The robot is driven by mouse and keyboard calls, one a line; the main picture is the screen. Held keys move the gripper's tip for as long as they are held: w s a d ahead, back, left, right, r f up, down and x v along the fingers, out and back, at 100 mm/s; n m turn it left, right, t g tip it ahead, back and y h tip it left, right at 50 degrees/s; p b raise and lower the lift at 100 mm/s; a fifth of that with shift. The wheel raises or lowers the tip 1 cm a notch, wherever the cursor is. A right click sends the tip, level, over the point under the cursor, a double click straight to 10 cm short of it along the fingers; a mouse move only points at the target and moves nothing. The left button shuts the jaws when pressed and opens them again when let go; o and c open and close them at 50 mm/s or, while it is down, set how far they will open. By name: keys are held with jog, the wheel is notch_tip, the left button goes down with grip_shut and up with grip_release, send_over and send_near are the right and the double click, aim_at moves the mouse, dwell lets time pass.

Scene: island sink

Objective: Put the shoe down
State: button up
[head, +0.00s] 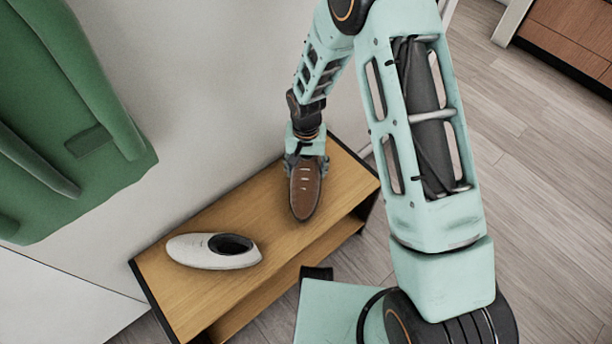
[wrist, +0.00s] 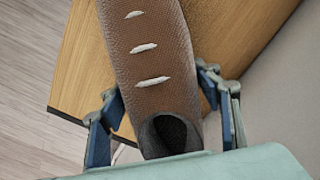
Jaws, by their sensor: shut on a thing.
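A brown shoe (head: 305,189) with pale laces is held by my gripper (head: 306,161) over the right part of a wooden bench (head: 205,309). In the wrist view the brown shoe (wrist: 155,65) lies between the two fingers of my gripper (wrist: 165,118), its dark opening nearest the wrist. The toe points toward the bench's front edge in the head view. The shoe is close to the bench top; I cannot tell whether its sole touches. The sole and the finger contacts are mostly hidden.
A white shoe (head: 213,251) with a dark opening lies on the left part of the bench. A green coat (head: 75,110) hangs on the wall at the left. The bench top between the two shoes is clear. Wooden floor (head: 530,190) lies to the right.

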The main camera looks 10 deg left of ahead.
aim_at(306, 159)
jog(key=shift+f+b, duration=0.4)
jog(key=shift+f, duration=1.15)
jog(key=shift+f, duration=0.1)
jog(key=o, duration=1.4)
notch_tip(306, 159, up, 12)
jog(key=p, duration=0.3)
